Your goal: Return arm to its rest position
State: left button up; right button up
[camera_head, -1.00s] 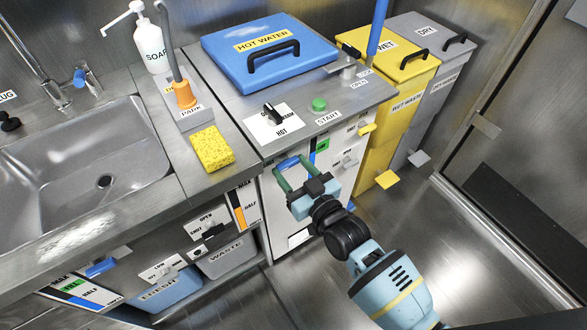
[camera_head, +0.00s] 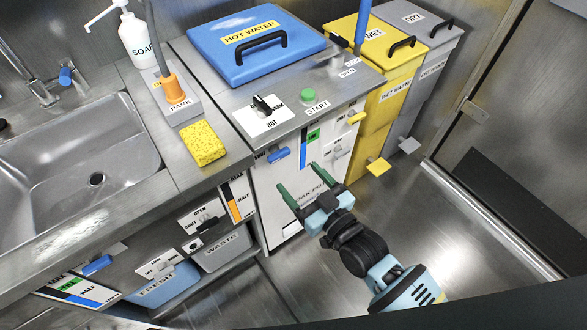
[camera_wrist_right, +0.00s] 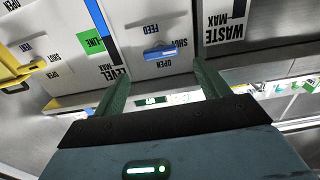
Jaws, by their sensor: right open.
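My right gripper (camera_head: 302,187) is open and empty in the head view, in front of the hot water unit's front panel (camera_head: 270,190). Its two green fingers are spread and point up toward the panel. In the right wrist view the fingers (camera_wrist_right: 155,85) stand apart with nothing between them. Beyond them is a blue handle (camera_wrist_right: 167,52) on a panel marked FEED, SHUT and OPEN. The same blue handle shows in the head view (camera_head: 279,155), clear of the fingers. My left gripper is not in view.
The counter with the sink (camera_head: 75,165), yellow sponge (camera_head: 203,144) and soap bottle (camera_head: 139,40) is at left. The blue HOT WATER lid (camera_head: 252,75) is shut. Yellow (camera_head: 367,100) and grey (camera_head: 425,70) bins stand at right. The floor (camera_head: 395,215) right of the unit is clear.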

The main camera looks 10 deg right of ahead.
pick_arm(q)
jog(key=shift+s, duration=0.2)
pick_arm(e)
jog(key=shift+s+d, duration=0.25)
jog(key=shift+s, duration=0.15)
